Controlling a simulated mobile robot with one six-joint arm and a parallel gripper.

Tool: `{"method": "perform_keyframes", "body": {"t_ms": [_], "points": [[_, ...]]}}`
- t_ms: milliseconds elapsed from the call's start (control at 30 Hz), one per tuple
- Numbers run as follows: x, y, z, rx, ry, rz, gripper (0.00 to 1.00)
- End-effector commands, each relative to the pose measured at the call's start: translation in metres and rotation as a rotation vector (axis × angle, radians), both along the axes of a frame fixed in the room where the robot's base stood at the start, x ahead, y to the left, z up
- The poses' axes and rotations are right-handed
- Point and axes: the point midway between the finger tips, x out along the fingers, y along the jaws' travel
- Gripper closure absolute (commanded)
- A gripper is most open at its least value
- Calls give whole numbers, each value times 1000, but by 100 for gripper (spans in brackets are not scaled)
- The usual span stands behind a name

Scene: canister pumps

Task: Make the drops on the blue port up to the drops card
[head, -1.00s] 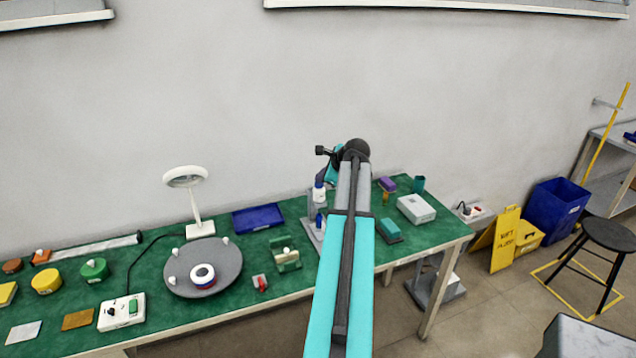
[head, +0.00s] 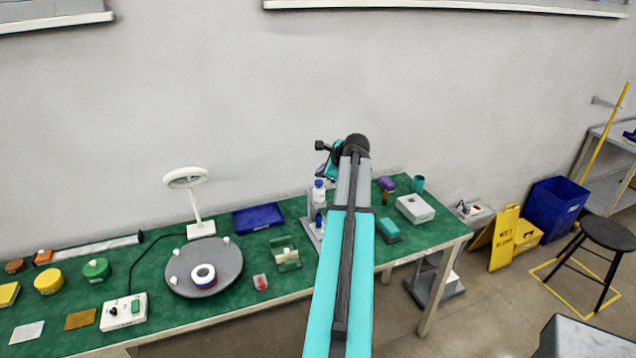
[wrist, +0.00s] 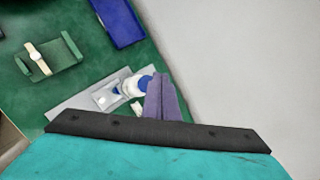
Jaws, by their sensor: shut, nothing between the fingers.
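A white bottle with a blue cap (head: 319,190) stands on a grey stand (head: 309,228) near the back of the green bench, just left of my arm. A blue part (head: 318,221) sits below it. In the wrist view, white and blue pump parts (wrist: 128,87) show on the grey stand (wrist: 82,103). My gripper (wrist: 160,80) shows as purple-grey fingers, shut and empty, beside these parts; I cannot tell whether they touch. In the head view the fingers are mostly hidden. Drops and a drops card are too small to make out.
A blue tray (head: 258,218), a green holder (head: 285,254) and a grey turntable (head: 205,281) lie to the left. A white box (head: 415,208) and a teal block (head: 388,230) lie to the right. A lamp (head: 186,178) stands at the back.

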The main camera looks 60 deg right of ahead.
Motion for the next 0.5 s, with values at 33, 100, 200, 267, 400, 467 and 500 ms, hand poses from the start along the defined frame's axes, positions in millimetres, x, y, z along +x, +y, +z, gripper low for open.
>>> {"method": "perform_keyframes", "body": {"t_ms": [33,100,200,267,400,467,500], "points": [[0,0,0,0,0,0,100],[0,0,2,0,0,0,100],[0,0,6,0,0,0,100],[0,0,10,0,0,0,100],[0,0,20,0,0,0,100],[0,0,24,0,0,0,100],[0,0,26,0,0,0,100]]}}
